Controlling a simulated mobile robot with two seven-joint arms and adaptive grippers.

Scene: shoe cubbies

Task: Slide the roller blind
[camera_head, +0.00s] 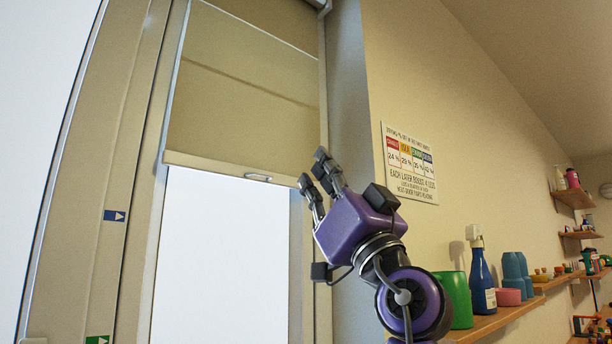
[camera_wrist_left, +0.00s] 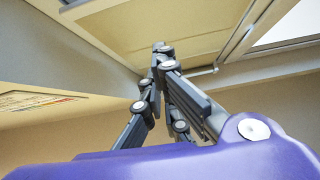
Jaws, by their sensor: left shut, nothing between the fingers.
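The beige roller blind (camera_head: 243,90) hangs over the upper part of the window in the head view. Light glass shows below its bottom bar. A small pull handle (camera_head: 258,177) sits on that bar. My left gripper (camera_head: 313,167) is purple with dark fingers. It is shut and empty, to the right of the handle and apart from it in the picture. In the left wrist view, the shut fingers (camera_wrist_left: 164,55) point up toward the blind (camera_wrist_left: 150,25), and the handle (camera_wrist_left: 203,71) shows just right of the fingertips. My right gripper is in neither view.
The window frame (camera_head: 108,190) stands at the left. A wall with a printed sign (camera_head: 410,165) is on the right. The space before the glass is clear.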

